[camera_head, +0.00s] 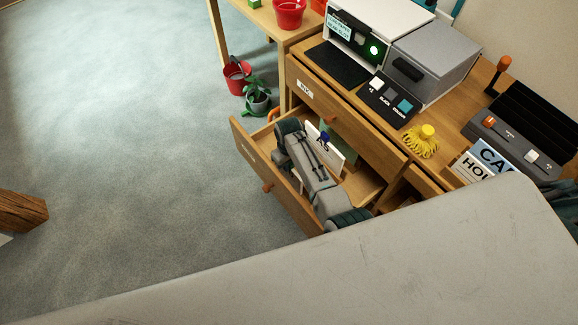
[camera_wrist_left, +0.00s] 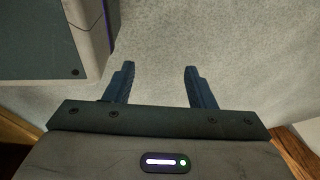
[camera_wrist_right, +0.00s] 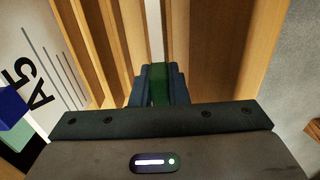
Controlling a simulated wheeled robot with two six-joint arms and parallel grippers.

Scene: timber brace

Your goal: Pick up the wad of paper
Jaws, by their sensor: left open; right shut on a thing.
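I cannot make out a wad of paper for sure in any view. In the right wrist view my right gripper (camera_wrist_right: 158,80) is shut on a narrow dark green thing (camera_wrist_right: 159,88), mostly hidden between the fingers. I cannot tell whether it is the wad. In the head view my right arm reaches into the open wooden drawer (camera_head: 246,148), and the fingertips are hidden. My left gripper (camera_wrist_left: 160,82) is open and empty in the left wrist view, with pale floor behind it.
A white card (camera_head: 325,147) with dark markings stands in the drawer beside my right arm; it also shows in the right wrist view (camera_wrist_right: 38,65). The desk above holds a black mat (camera_head: 338,64), a printer-like machine (camera_head: 375,25) and a yellow tasselled thing (camera_head: 422,142).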

